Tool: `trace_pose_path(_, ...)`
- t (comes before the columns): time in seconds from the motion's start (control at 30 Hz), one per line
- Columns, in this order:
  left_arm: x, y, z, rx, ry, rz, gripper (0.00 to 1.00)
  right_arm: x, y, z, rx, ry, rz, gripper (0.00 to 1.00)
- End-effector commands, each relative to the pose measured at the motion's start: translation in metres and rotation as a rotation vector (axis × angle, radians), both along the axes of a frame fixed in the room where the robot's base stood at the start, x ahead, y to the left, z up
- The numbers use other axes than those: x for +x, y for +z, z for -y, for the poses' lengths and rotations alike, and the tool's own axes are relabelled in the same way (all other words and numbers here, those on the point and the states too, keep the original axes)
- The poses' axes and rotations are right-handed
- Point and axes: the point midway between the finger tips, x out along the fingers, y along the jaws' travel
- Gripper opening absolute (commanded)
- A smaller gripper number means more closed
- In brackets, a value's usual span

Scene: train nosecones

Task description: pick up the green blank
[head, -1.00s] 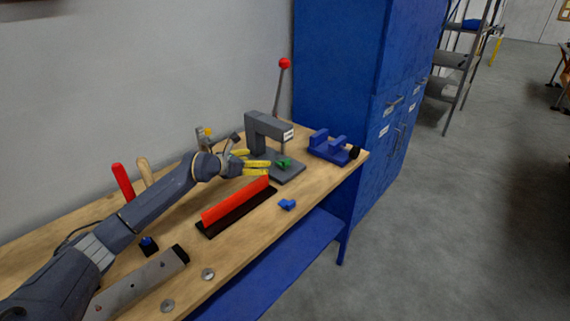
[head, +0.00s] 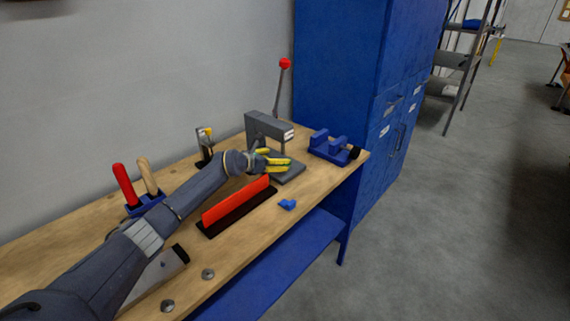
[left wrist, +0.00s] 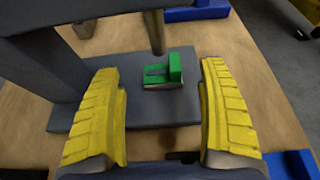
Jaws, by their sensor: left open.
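The green blank (left wrist: 160,72) sits on the grey base plate of the arbor press (left wrist: 150,110) in the left wrist view, under the press ram. In the head view my gripper hides most or all of it. My left gripper (head: 288,165) has yellow fingers and reaches over the press base. In the left wrist view its fingers (left wrist: 163,118) are wide apart and empty, with the blank ahead, between their lines and a little beyond the tips. My right gripper is not in view.
The press column and red-knobbed lever (head: 285,64) rise behind my gripper. A blue vise (head: 333,148) stands to the right. A red bar on a black base (head: 236,204) and a small blue piece (head: 287,204) lie nearer the front edge.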

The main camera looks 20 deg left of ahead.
Motion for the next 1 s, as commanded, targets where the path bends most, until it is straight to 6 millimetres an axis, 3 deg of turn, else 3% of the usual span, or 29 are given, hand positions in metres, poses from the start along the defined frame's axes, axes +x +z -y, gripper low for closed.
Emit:
trace_pose_path(0.4, 0.031, -0.015, 0.016, -0.001, 0.0, 0.0, 0.76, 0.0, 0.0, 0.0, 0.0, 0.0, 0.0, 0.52)
trace_pose_path(0.8, 0.033, -0.016, 0.017, 0.001, 0.0, 0.0, 0.77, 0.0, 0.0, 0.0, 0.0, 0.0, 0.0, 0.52)
trace_pose_path(1.0, 0.033, -0.016, 0.017, 0.0, 0.0, 0.0, 0.54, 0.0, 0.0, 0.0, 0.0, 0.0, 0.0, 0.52)
